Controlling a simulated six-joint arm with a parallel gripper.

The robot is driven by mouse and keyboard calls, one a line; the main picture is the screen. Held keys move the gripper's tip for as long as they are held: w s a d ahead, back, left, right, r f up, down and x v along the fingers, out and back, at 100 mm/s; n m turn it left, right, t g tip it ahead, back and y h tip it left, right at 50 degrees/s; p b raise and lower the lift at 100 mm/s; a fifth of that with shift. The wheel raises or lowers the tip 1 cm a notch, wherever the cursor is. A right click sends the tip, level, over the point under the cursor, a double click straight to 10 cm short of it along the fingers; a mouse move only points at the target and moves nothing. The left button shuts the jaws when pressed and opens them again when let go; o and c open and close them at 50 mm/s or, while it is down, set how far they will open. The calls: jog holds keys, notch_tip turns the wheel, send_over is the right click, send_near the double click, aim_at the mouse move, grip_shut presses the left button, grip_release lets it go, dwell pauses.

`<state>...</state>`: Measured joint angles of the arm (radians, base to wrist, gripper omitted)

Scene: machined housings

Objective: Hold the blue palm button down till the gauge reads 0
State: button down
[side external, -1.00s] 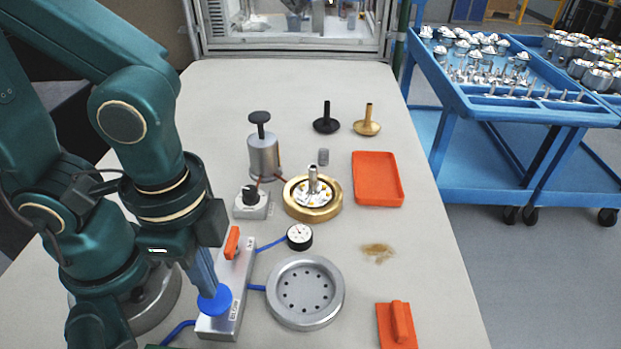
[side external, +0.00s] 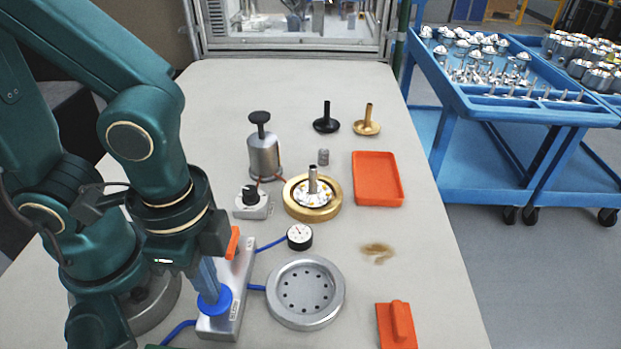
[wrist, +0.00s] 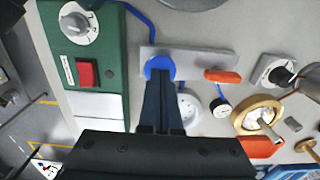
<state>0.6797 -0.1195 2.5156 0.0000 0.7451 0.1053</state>
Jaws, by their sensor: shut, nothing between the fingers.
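The blue palm button (side external: 216,302) sits on the near end of a grey valve block (side external: 239,275). In the wrist view the blue button (wrist: 160,64) shows just past my fingertips. My gripper (side external: 211,290) is shut and empty, with its fingertips on or right at the top of the button; how far the button is pressed I cannot tell. In the wrist view the closed fingers (wrist: 160,85) overlap the button. The round gauge (side external: 299,236) has a white face and black rim; its needle is too small to read surely. It also shows in the wrist view (wrist: 221,106).
An orange lever (side external: 234,242) is on the block beside my gripper. A grey perforated round plate (side external: 305,292) stands to the right, joined by blue hose. A brass ring fixture (side external: 313,209) and orange tray (side external: 377,179) lie farther back. A green control box (wrist: 85,110) is near.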

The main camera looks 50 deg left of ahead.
jog(key=shift+f, duration=0.45)
jog(key=shift+r, duration=0.1)
dwell(1.4)
jog(key=shift+r, duration=2.6)
jog(key=w+a+r+n+t, duration=0.5)
jog(key=w+a+n, duration=0.2)
jog(key=a+n, duration=0.1)
jog(key=shift+n+t, duration=0.3)
jog(key=shift+n, duration=0.2)
jog(key=c, duration=1.5)
grip_release()
jog(key=shift+a, duration=0.1)
jog(key=shift+c, duration=0.2)
